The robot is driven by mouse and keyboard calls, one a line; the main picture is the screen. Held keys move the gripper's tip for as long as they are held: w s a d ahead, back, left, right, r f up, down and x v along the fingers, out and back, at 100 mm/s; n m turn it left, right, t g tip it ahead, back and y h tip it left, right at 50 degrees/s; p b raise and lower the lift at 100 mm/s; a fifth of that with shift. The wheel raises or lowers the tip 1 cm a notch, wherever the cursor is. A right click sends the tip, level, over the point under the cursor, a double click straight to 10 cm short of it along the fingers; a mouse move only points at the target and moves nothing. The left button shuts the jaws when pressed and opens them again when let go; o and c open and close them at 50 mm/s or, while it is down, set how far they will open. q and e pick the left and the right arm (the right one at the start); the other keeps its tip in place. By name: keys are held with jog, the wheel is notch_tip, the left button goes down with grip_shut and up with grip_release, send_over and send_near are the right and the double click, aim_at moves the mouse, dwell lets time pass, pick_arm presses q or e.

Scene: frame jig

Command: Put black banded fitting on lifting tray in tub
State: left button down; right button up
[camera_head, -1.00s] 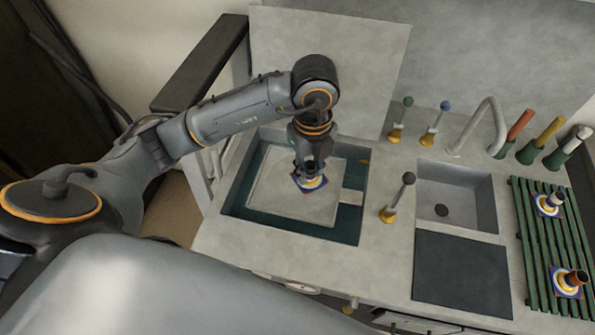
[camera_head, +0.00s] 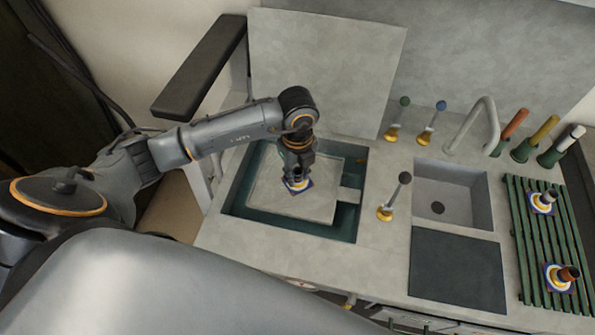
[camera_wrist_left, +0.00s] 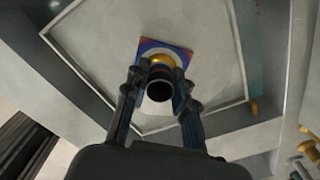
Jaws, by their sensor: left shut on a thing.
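The fitting (camera_head: 297,186) has a dark tubular top, a yellow ring and a blue-purple square base. My left gripper (camera_head: 300,170) points down over the lifting tray and is shut on it. In the left wrist view, the fitting (camera_wrist_left: 160,58) stands upright between the fingers (camera_wrist_left: 158,95), its base over the tray surface; I cannot tell if it touches. The pale square lifting tray (camera_head: 318,210) sits inside the tub (camera_head: 342,226), which has dark green water around the tray; it also fills much of the left wrist view (camera_wrist_left: 215,75). My right gripper is not in view.
A green slatted rack (camera_head: 545,236) at the right holds two similar fittings, one dark-topped (camera_head: 543,201) and one brown-topped (camera_head: 563,276). A lever (camera_head: 394,196) stands beside the tub. A small sink (camera_head: 439,205), faucet (camera_head: 484,120) and several coloured handles stand farther right.

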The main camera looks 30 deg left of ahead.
aim_at(297, 171)
pick_arm(q)
jog(key=shift+f, duration=0.15)
jog(key=c, duration=1.1)
grip_release()
jog(key=shift+r, duration=0.25)
notch_tip(297, 171, up, 12)
jog(key=shift+f+b, duration=0.1)
jog(key=shift+b, duration=0.6)
